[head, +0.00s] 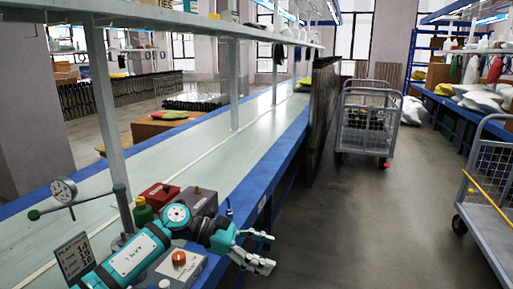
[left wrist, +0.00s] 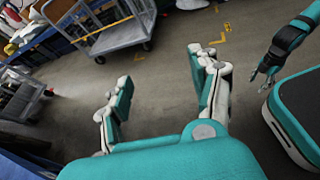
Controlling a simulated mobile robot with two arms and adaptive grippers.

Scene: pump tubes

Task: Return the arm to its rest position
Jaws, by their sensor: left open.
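My left gripper (head: 270,252) reaches in from the lower left of the head view, past the blue table edge and over the open floor. Its two fingers are spread apart with nothing between them. In the left wrist view the same gripper (left wrist: 163,68) shows its fingers wide apart, with only grey floor between. My right gripper (left wrist: 261,77) shows small and dark at the right of the left wrist view, hanging from a teal arm near my base. It is too small to tell whether it is open. The head view does not show it.
The long blue-edged table (head: 262,140) holds a dial gauge (head: 64,189), a red box (head: 158,195) and a grey control box with an orange knob (head: 179,259) near my left arm. Wheeled carts (head: 366,125) stand on the floor to the right. The aisle between is clear.

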